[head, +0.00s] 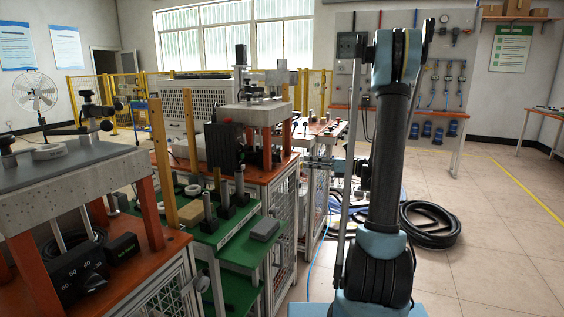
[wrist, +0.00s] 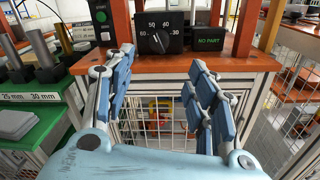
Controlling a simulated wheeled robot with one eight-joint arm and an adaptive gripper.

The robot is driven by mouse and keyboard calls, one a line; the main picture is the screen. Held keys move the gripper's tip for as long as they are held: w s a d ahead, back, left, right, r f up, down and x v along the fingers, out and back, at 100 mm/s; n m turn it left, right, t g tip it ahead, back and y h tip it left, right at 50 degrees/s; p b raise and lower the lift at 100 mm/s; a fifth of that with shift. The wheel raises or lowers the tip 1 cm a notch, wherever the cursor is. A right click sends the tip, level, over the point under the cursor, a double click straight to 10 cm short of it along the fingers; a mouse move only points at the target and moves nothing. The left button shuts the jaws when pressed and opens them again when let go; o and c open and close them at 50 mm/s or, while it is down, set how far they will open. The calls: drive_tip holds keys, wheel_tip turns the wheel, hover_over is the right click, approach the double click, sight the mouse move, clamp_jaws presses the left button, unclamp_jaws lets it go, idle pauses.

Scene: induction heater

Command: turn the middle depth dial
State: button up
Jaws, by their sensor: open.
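The depth dial (wrist: 159,40) is a black knob with a pale mark on a black box (wrist: 176,44) with white numbers, seen at the top middle of the wrist view. The box sits on an orange bench top (wrist: 230,63) between orange posts. My gripper (wrist: 160,66) is open and empty, its blue-padded fingers on either side below the dial and apart from it. In the head view my gripper (head: 325,164) is beside the middle station; I cannot make out the dial there.
A "NO PART" display (wrist: 208,40) stands right of the dial box. A green bench (wrist: 45,125) with labelled posts is at left. A wire-mesh front (wrist: 160,125) is below the bench top. In the head view, a coiled black hose (head: 432,224) lies on otherwise open floor at right.

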sight(282, 166)
drive_tip(key=x, duration=1.3)
drive_tip(key=shift+a, duration=0.1)
drive_tip(key=shift+w, duration=0.1)
drive_tip(key=c, duration=1.1)
